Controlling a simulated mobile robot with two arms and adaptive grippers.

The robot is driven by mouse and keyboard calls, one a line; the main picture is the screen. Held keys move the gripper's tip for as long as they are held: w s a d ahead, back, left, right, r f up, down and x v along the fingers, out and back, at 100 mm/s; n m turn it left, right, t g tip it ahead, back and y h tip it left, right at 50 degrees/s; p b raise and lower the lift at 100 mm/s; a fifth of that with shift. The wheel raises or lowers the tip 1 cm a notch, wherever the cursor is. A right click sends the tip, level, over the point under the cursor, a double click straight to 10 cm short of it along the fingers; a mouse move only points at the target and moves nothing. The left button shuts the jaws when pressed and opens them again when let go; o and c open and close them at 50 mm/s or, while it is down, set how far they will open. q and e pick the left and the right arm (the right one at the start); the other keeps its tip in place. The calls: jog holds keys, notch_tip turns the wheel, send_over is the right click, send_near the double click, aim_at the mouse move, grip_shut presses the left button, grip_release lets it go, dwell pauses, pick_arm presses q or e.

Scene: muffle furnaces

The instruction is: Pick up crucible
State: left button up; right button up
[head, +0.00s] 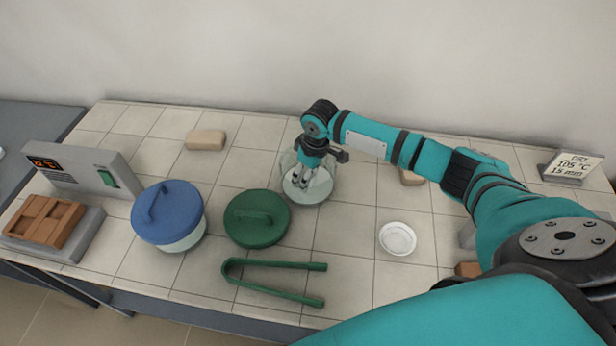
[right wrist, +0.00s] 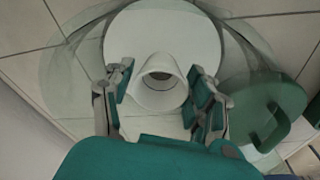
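A white crucible (right wrist: 160,82) stands upright on a white round plate (right wrist: 190,35) inside a clear glass vessel, whose glass wall (right wrist: 78,62) surrounds the plate. In the head view the glass vessel (head: 328,172) stands near the middle of the tiled bench. My right gripper (head: 308,178) reaches down into it from above. In the right wrist view its fingers (right wrist: 160,104) are open, one on each side of the crucible, with visible gaps. In the head view the gripper largely hides the crucible. My left gripper is out of view.
A green lid (head: 257,218) lies just left of the vessel, with a blue-lidded jar (head: 168,212) beyond. Green tongs (head: 270,283) lie in front. A white dish (head: 397,239) is to the right. A device with a display (head: 75,165) stands far left.

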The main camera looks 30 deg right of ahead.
jog(key=c, duration=0.8)
jog(key=shift+c, duration=0.2)
notch_tip(320, 180, up, 14)
jog(key=p, duration=0.2)
jog(key=shift+p, duration=0.4)
